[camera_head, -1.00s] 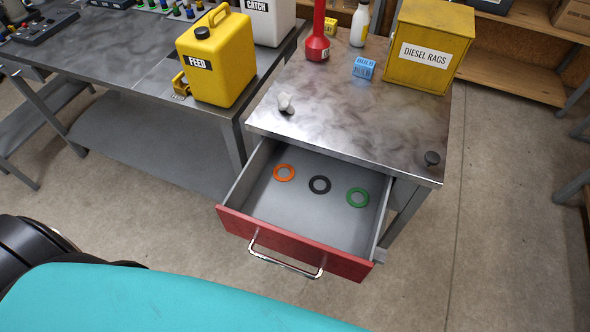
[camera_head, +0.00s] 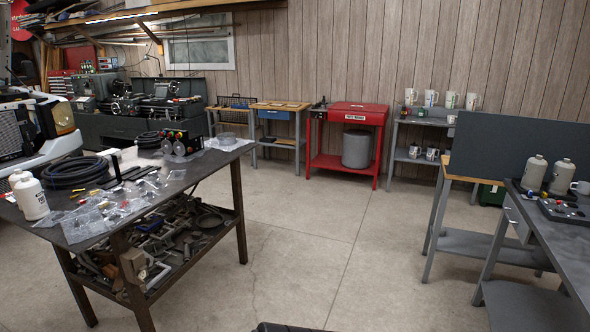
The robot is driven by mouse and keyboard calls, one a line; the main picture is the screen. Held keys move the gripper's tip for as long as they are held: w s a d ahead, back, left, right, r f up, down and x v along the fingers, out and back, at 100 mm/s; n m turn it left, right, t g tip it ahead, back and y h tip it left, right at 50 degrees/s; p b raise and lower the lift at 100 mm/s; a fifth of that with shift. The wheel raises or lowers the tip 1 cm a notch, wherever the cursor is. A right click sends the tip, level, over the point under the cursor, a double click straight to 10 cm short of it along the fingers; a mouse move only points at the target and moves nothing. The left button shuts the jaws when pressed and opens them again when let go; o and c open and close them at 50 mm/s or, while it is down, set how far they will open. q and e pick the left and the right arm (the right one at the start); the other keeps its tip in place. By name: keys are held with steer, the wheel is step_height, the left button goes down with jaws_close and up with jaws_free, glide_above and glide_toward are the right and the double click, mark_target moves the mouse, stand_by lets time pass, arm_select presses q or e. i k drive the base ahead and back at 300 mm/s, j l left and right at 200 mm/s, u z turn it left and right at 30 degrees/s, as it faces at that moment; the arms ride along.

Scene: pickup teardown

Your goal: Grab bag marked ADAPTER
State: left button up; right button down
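Several clear plastic bags (camera_head: 120,205) lie spread on the dark workbench (camera_head: 190,180) at the left, some with small parts inside. More clear plastic (camera_head: 228,143) lies at the bench's far right end. No marking on any bag is readable from here, so I cannot tell which one is marked ADAPTER. Neither of my grippers is in view. A dark shape at the bottom edge is too cut off to identify.
A white bottle (camera_head: 30,196), a coil of black hose (camera_head: 76,172) and a black box with knobs (camera_head: 181,145) share the bench. Its lower shelf (camera_head: 165,285) is cluttered. A red workstation (camera_head: 356,117) stands at the back. The middle floor is clear.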

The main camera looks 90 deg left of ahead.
mark_target(104, 205)
steer(key=k+j+u, duration=0.2)
steer(key=u, duration=0.25)
steer(key=k+j+u, duration=0.1)
steer(key=j+u, duration=1.55)
steer(key=u, duration=0.15)
steer(key=i+j, duration=0.1)
steer(key=j, duration=0.3)
steer(key=i+j+u, duration=0.1)
steer(key=j, duration=0.3)
steer(key=i+j, duration=0.15)
steer(key=j, duration=0.2)
steer(key=i+j+u, duration=0.1)
steer(key=j, duration=0.3)
steer(key=i+j, duration=0.2)
steer(key=j, duration=0.15)
steer(key=i+j+u, duration=0.1)
steer(key=j, duration=0.3)
steer(key=i+j, duration=0.2)
steer(key=j, duration=0.15)
steer(key=i+j+u, duration=0.1)
steer(key=j, duration=0.25)
